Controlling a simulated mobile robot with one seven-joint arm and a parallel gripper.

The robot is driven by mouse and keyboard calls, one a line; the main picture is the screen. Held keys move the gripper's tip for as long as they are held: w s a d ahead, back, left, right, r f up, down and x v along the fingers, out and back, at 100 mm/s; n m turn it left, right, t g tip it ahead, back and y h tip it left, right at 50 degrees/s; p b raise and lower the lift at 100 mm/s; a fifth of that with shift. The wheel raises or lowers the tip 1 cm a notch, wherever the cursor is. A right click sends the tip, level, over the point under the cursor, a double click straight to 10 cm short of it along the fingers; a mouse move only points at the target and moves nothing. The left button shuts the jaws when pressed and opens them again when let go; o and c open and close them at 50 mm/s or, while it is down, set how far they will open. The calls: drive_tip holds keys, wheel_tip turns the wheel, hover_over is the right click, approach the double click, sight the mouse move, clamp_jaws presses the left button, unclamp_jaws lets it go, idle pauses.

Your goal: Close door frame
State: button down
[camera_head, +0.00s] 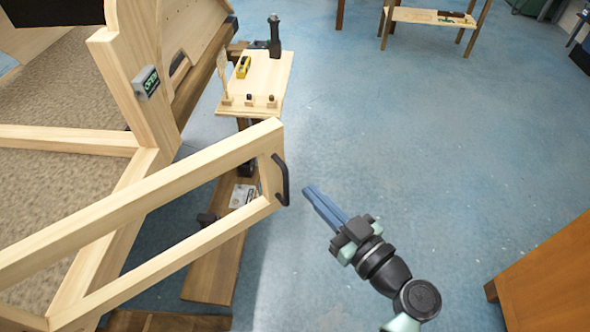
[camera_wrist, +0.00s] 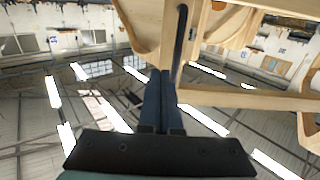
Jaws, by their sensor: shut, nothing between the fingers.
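The wooden door frame (camera_head: 140,220) stands swung open, angled out from the larger wooden body frame (camera_head: 125,95) at the left. A dark curved handle (camera_head: 281,180) sits on the door frame's outer end. My gripper (camera_head: 308,190) is shut and empty, just right of the handle in the head view, with a small gap showing. In the wrist view my gripper's fingers (camera_wrist: 161,75) are together, and the handle (camera_wrist: 180,35) rises close beside their tips. Whether they touch cannot be told there. The door frame's wood (camera_wrist: 245,98) fills the upper right of the wrist view.
A small wooden workbench (camera_head: 255,80) with a drill (camera_head: 273,40) and a yellow tool (camera_head: 243,67) stands behind the door frame. A wooden cabinet (camera_head: 550,285) is at the lower right. Another bench (camera_head: 430,17) stands far back. The blue floor on the right is open.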

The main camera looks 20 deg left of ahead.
drive_tip(key=p+x, duration=0.1)
drive_tip(key=x, duration=0.5)
drive_tip(key=shift+w+a, duration=0.2)
drive_tip(key=shift+a, duration=0.05)
